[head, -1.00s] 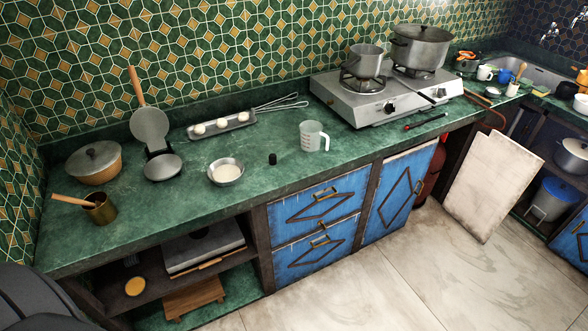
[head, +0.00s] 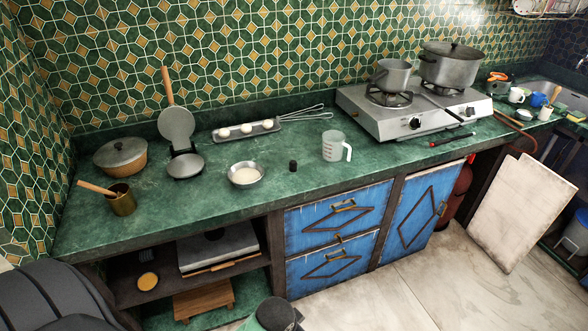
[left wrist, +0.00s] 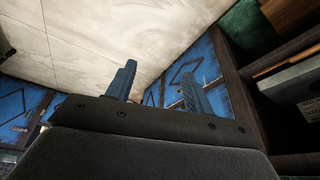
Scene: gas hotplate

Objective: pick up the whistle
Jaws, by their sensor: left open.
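A small dark cylinder (head: 293,166), which looks like the whistle, stands on the green counter (head: 235,205) in the head view. It sits between a metal bowl of flour (head: 246,175) and a clear measuring cup (head: 336,146). It is too small to make out in detail. My left gripper (left wrist: 158,70) shows in the left wrist view with its two fingers apart and nothing between them. It faces the floor and blue cabinet fronts, away from the countertop. The whistle is not in the left wrist view. My right gripper is not in view.
Behind are a tray of dough balls (head: 246,131) and a whisk (head: 305,114). A flat pan (head: 185,165) and lidded pot (head: 121,157) stand left. The gas hotplate (head: 400,117) with pots is right. The counter in front of the whistle is clear.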

